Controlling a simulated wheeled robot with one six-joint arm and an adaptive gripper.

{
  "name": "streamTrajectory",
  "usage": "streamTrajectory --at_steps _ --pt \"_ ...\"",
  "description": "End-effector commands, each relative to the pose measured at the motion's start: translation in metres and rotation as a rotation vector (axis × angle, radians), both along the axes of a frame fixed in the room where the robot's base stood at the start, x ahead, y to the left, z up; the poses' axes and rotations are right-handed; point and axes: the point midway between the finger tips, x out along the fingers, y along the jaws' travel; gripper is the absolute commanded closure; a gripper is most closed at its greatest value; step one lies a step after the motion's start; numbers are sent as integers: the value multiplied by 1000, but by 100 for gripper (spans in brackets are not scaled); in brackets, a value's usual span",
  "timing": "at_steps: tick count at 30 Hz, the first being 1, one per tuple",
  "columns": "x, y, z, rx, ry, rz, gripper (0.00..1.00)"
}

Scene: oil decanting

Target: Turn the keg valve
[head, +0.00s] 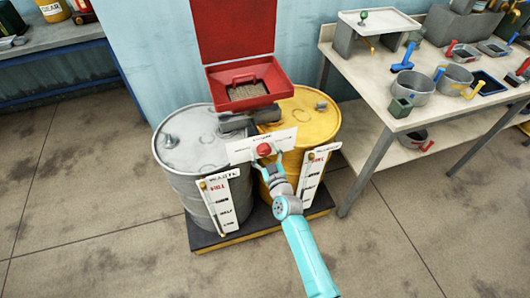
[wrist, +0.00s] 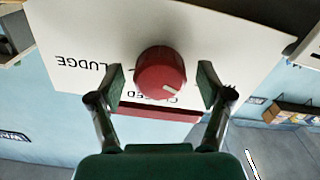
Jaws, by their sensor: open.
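The keg valve is a round red knob (head: 263,150) on a white label plate (head: 243,151), in front of and between a grey drum (head: 190,180) and a yellow drum (head: 315,125). In the wrist view the red knob (wrist: 161,73) has a short white mark near its lower right edge. The plate (wrist: 230,45) shows upside-down lettering, partly hidden by the knob. My gripper (wrist: 161,85) is open, with one finger on each side of the knob and a visible gap to each. In the head view my gripper (head: 264,158) is at the knob.
A red open box (head: 250,75) with a raised lid sits above the drums. White level gauges (head: 219,205) stand in front of the drums. A workbench (head: 372,85) with pots and tools is at the right. The floor (head: 400,230) at the lower right is clear.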

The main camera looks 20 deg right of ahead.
Motion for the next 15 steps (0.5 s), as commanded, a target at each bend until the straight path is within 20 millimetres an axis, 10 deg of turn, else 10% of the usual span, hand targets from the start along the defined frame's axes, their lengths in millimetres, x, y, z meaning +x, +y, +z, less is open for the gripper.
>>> streamTrajectory --at_steps 3,10,15 --pt "0 0 0 0 0 0 27" --pt "0 0 0 0 0 0 82" --pt "0 0 0 4 0 0 82"
